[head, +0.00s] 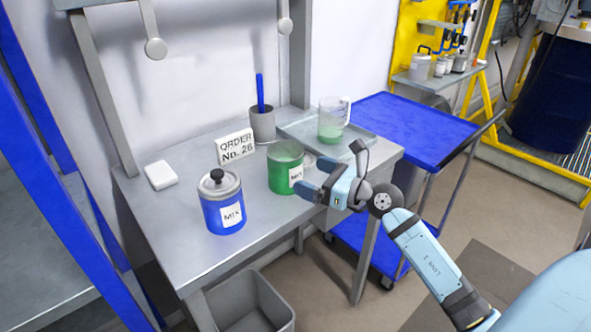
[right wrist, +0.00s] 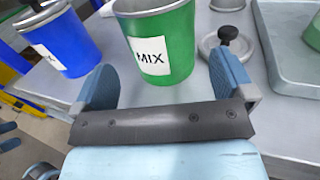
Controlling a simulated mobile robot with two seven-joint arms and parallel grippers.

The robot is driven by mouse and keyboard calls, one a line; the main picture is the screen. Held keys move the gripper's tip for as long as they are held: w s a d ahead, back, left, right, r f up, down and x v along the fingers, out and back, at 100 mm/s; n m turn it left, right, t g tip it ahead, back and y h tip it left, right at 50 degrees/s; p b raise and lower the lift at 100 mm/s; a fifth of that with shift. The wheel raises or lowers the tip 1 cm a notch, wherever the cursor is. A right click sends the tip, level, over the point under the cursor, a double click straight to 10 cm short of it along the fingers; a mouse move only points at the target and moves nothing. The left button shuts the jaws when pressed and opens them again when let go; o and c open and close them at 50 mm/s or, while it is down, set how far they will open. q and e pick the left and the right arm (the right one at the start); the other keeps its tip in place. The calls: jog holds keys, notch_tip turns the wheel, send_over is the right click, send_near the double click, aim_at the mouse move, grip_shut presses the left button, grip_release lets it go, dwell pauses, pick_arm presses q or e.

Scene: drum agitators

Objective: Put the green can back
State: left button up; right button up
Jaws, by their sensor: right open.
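The green can (head: 285,172) with a white MIX label stands upright on the grey table, without its lid. In the right wrist view the green can (right wrist: 162,45) stands ahead of and partly between my fingers, its open top cut off by the picture edge. My right gripper (head: 311,176) is open, at table height just right of the can. The right wrist view shows its two blue fingers (right wrist: 165,78) spread, with a gap to the can on both sides.
A blue MIX can (head: 224,212) with its lid on stands left. A loose grey lid with black knob (right wrist: 213,48) lies beside the right finger. Behind are an ORDER No. 26 sign (head: 236,147), a pen cup (head: 262,126) and a tray with a measuring jug (head: 333,118).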

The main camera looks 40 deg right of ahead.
jog(key=shift+v, duration=2.4)
